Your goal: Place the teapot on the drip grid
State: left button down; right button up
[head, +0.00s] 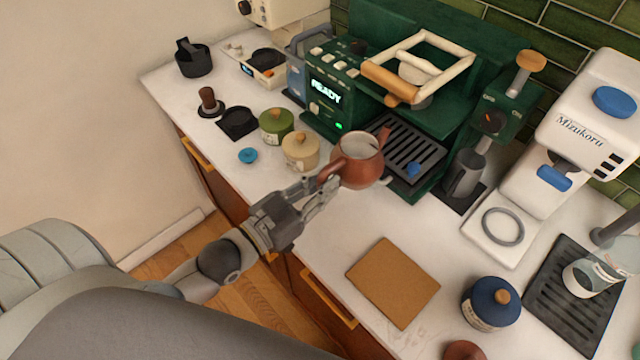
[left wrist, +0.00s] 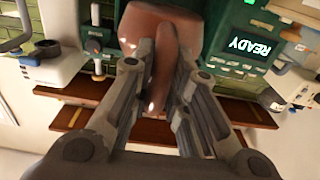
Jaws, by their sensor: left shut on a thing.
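The reddish-brown teapot (head: 358,165) is held upright at the front edge of the green coffee machine, its top open and its spout toward the machine. My left gripper (head: 326,184) is shut on its handle. In the left wrist view the teapot (left wrist: 145,28) is beyond the fingers of my left gripper (left wrist: 165,55), with the handle between them. The dark slatted drip grid (head: 408,147) lies in the machine's base, just right of and behind the teapot. My right gripper is not in view.
A beige jar (head: 300,152) and a green jar (head: 277,125) stand left of the teapot. A metal pitcher (head: 463,175) stands right of the grid. A brown board (head: 393,282) and a blue jar (head: 491,302) are nearer. A wooden-handled frame (head: 420,65) sits above the grid.

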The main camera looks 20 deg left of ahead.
aim_at(371, 156)
pick_arm(q)
jog(key=x, duration=0.2)
jog(key=f+b+x, duration=0.1)
jog(key=x, duration=0.1)
jog(key=shift+w+d+b, duration=0.15)
jog(key=shift+w+b, duration=0.2)
jog(key=shift+w, duration=0.05)
jog(key=x, duration=0.3)
jog(key=b+x, duration=0.1)
jog(key=x, duration=0.1)
jog(key=b+x, duration=0.1)
jog(key=x, duration=0.2)
jog(key=shift+w+d+f, duration=0.15)
jog(key=shift+w+f, duration=0.15)
jog(key=shift+w+d+b, duration=0.25)
jog(key=shift+w+b, duration=0.2)
jog(key=shift+w, duration=0.1)
jog(key=shift+f, duration=0.4)
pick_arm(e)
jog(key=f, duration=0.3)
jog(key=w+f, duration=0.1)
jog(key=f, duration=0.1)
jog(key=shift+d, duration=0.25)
pick_arm(q)
jog(key=shift+s, duration=0.1)
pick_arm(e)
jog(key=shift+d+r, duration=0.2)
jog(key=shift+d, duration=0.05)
